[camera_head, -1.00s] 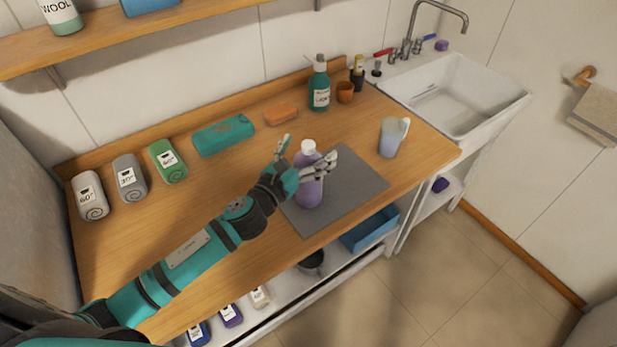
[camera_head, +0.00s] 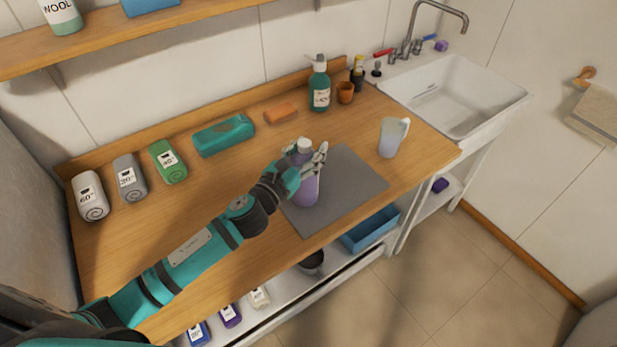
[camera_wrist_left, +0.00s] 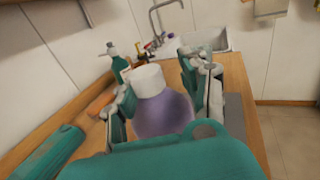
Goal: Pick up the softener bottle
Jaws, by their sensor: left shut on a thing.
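The softener bottle, purple with a white cap (camera_head: 306,191), stands on the grey mat (camera_head: 352,190) on the wooden counter. My left gripper (camera_head: 305,158) is shut on its upper part, with fingers on both sides just below the cap. My right gripper is not in view.
A clear cup with purple liquid (camera_head: 391,138) stands right of the mat. Rolled towels (camera_head: 130,178) lie left. A white sink (camera_head: 455,95) is at right.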

